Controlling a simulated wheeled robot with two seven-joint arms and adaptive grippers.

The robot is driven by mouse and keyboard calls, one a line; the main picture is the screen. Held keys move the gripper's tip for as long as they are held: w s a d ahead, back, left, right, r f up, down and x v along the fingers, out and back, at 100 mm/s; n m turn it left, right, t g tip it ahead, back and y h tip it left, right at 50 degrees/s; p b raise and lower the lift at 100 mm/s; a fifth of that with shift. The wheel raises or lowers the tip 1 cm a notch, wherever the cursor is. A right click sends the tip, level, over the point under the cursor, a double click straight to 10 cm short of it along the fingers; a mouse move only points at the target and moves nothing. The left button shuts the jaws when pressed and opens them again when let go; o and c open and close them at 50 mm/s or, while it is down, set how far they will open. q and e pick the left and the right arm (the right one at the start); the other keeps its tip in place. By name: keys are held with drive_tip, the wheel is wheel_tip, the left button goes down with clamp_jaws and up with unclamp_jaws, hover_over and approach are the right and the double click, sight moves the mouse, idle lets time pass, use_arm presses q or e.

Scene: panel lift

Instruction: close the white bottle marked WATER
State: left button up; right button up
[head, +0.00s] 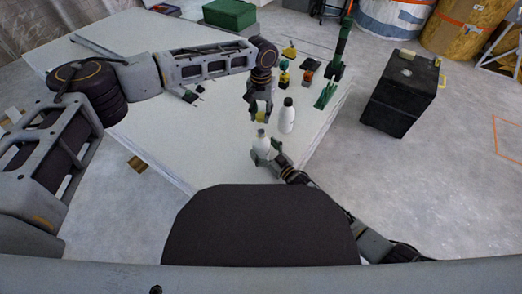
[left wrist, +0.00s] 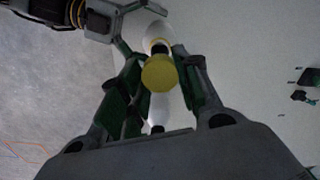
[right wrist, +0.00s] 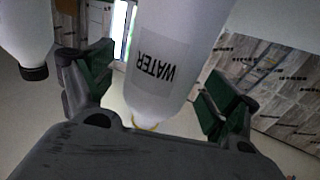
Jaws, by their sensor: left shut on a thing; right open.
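The white bottle marked WATER (head: 261,145) stands upright near the table's front edge. Its label shows in the right wrist view (right wrist: 160,65), with a yellowish ring at its neck. My left gripper (head: 260,114) is shut on a yellow cap (head: 261,117), which also shows in the left wrist view (left wrist: 160,72). In the head view the cap appears a little above and behind the bottle's top, apart from it. My right gripper (head: 268,155) is open, with its fingers on either side of the WATER bottle; I cannot tell whether they touch it.
A second white bottle with a black cap (head: 287,116) stands close on the right. Several small coloured items, including a yellow one (head: 289,52), stand farther back on the white table (head: 200,130). A black case (head: 400,95) is on the floor right of the table.

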drive_tip(key=shift+x, duration=0.95)
drive_tip(key=shift+c, duration=0.5)
drive_tip(key=c, duration=1.4)
use_arm(q)
drive_tip(key=shift+f, duration=2.45)
use_arm(e)
drive_tip(key=shift+c, duration=0.3)
